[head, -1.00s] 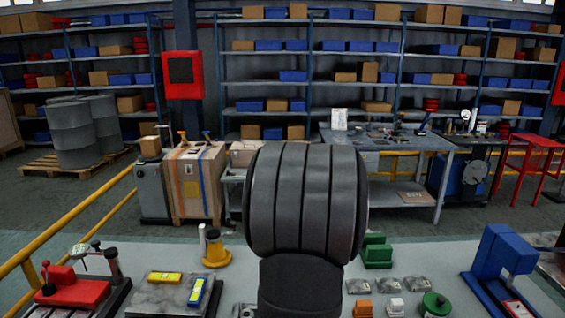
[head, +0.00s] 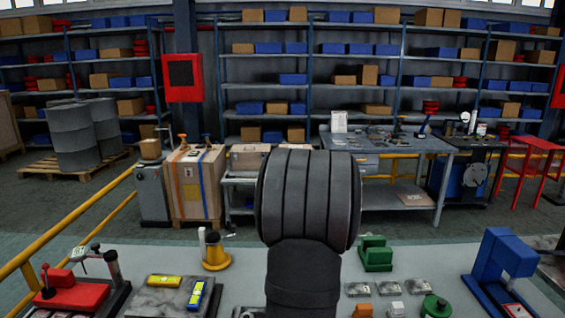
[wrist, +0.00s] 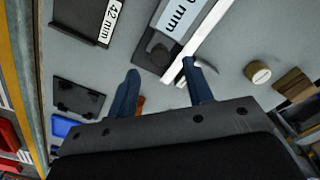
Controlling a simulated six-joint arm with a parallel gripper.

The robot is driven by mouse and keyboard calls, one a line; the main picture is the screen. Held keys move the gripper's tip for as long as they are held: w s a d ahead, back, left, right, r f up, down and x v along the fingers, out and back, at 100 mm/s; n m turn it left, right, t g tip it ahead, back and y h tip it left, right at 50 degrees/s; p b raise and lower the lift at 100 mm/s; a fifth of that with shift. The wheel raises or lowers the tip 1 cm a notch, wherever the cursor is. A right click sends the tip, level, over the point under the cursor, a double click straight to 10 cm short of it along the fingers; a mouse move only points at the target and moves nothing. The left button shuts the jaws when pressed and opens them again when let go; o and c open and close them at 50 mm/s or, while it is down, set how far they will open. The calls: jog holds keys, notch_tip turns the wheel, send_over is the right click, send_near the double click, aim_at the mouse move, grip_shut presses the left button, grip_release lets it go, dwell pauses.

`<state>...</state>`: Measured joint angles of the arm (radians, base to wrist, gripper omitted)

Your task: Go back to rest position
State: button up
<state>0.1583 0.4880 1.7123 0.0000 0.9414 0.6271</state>
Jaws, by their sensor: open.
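My gripper shows in the wrist view (wrist: 160,78) with its two blue fingers apart and nothing between them. Behind the fingers is a grey surface with a dark plate marked "42 mm" (wrist: 82,18) and another labelled block (wrist: 172,28). In the head view a thick dark link of my arm fills the middle, and my fingers are hidden there.
Yellow rails (head: 80,236) run at the left.

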notch_tip(320, 180, down, 4)
jog(key=shift+r, duration=0.15)
jog(key=a, duration=0.4)
notch_tip(320, 180, up, 17)
jog(key=s+f+m+y, duration=0.2)
jog(key=f+m+y, duration=0.2)
jog(key=f+y, duration=0.2)
jog(key=s+d+f+m+t+y, duration=0.1)
jog(key=f+m+y, duration=0.3)
jog(key=f+y, duration=0.3)
jog(key=shift+s+f+m, duration=0.35)
jog(key=shift+f+m, duration=0.05)
jog(key=shift+f, duration=0.65)
